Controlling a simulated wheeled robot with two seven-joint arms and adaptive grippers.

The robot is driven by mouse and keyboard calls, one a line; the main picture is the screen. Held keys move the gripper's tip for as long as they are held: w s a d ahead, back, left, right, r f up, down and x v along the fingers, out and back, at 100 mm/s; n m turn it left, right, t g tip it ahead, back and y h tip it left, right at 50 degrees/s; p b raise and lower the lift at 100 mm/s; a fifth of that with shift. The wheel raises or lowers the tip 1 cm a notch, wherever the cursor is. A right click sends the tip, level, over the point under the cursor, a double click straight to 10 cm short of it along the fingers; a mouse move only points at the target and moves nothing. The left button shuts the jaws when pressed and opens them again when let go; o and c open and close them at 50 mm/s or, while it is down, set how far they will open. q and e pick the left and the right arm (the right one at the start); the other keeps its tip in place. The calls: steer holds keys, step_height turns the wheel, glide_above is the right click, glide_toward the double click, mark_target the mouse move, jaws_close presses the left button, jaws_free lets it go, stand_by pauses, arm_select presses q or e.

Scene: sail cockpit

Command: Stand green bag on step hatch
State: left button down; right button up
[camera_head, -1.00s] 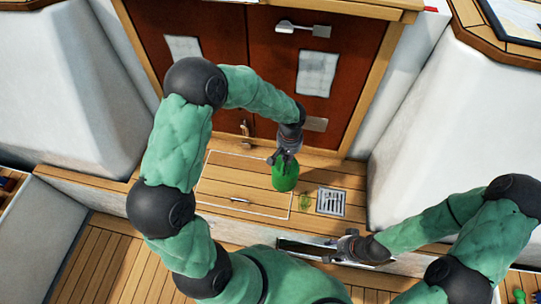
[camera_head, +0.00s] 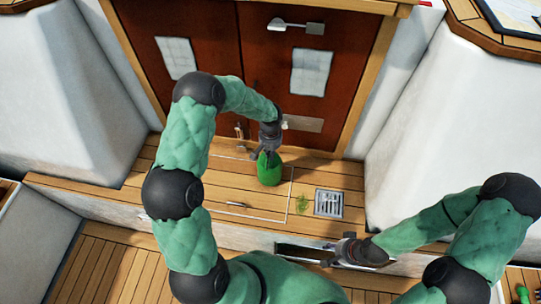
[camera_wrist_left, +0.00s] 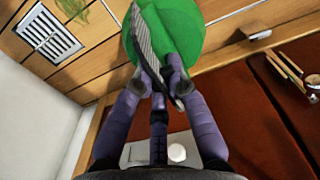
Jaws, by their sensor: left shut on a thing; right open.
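The green bag (camera_head: 270,172) is upright at the wooden step, over or on the right part of the hatch (camera_head: 222,187), a panel outlined in white. My left gripper (camera_head: 266,150) is above the bag and shut on its top. In the left wrist view the fingers (camera_wrist_left: 158,85) pinch a grey striped strap (camera_wrist_left: 150,45) in front of the round green bag (camera_wrist_left: 185,30). Whether the bag's base touches the hatch is hidden. My right gripper (camera_head: 338,258) is open and empty, low by the step's front edge.
A metal drain grate (camera_head: 329,203) and a small green tuft (camera_head: 302,204) lie right of the hatch. Brown doors (camera_head: 250,75) with handles rise behind the step. White sloped walls (camera_head: 440,120) flank it. The left part of the hatch is clear.

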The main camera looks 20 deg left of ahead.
arm_select(q)
steer(key=shift+f, duration=0.6)
steer(key=shift+f, duration=0.15)
steer(key=c, duration=1.2)
jaws_free()
steer(key=shift+c, duration=0.2)
